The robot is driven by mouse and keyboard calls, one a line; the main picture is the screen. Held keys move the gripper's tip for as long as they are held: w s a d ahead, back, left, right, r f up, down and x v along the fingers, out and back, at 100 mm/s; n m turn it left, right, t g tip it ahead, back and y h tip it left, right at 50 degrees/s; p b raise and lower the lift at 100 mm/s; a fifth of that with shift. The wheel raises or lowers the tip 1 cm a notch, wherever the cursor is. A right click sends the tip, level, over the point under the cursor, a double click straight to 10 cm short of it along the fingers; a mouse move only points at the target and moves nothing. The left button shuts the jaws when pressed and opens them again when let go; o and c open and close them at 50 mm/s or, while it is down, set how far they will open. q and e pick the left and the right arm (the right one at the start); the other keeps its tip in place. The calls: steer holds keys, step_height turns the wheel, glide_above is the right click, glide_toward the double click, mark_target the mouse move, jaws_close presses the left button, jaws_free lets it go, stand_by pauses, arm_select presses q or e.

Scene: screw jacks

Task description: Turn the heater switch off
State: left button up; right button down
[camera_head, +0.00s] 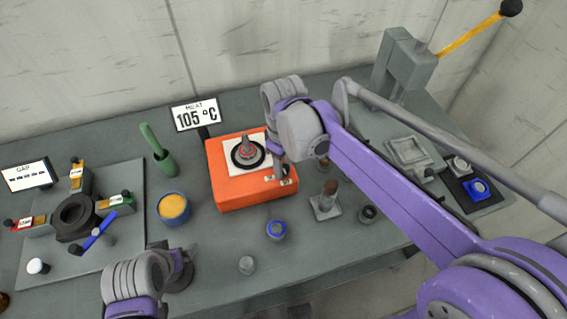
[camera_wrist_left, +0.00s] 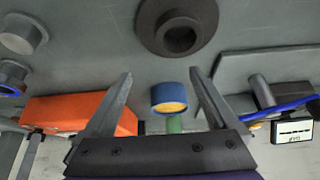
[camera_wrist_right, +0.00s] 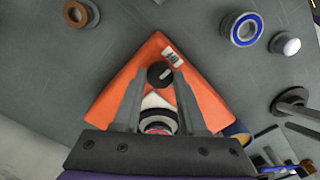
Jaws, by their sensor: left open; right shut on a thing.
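The orange heater box (camera_head: 232,188) stands in the middle of the bench. Its black round switch knob (camera_wrist_right: 160,74) has a pale mark and sits beside a small white label; in the head view my right gripper hides it. My right gripper (camera_wrist_right: 160,82) is shut on this knob, a fingertip on each side. In the head view the right gripper (camera_head: 284,168) reaches the heater's right edge. A display behind the heater (camera_head: 196,114) reads 105 °C. My left gripper (camera_wrist_left: 160,76) is open and empty, away from the heater, over the bench's front left.
On the heater's white plate (camera_head: 236,168) sits a dark ring with a conical part. A blue cup with yellow contents (camera_head: 173,208) and a green holder (camera_head: 158,150) stand left of the heater. A blue-rimmed ring (camera_head: 276,230) and a grey knob (camera_head: 247,265) lie in front.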

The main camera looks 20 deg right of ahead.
mark_target(284, 168)
steer(key=shift+c, duration=2.2)
jaws_free()
arm_select(q)
steer(key=shift+w+r+p, duration=0.15)
steer(key=shift+r+p, duration=0.2)
steer(key=shift+r, duration=0.15)
arm_select(e)
step_height(284, 168, up, 11)
steer(key=shift+f, duration=0.1)
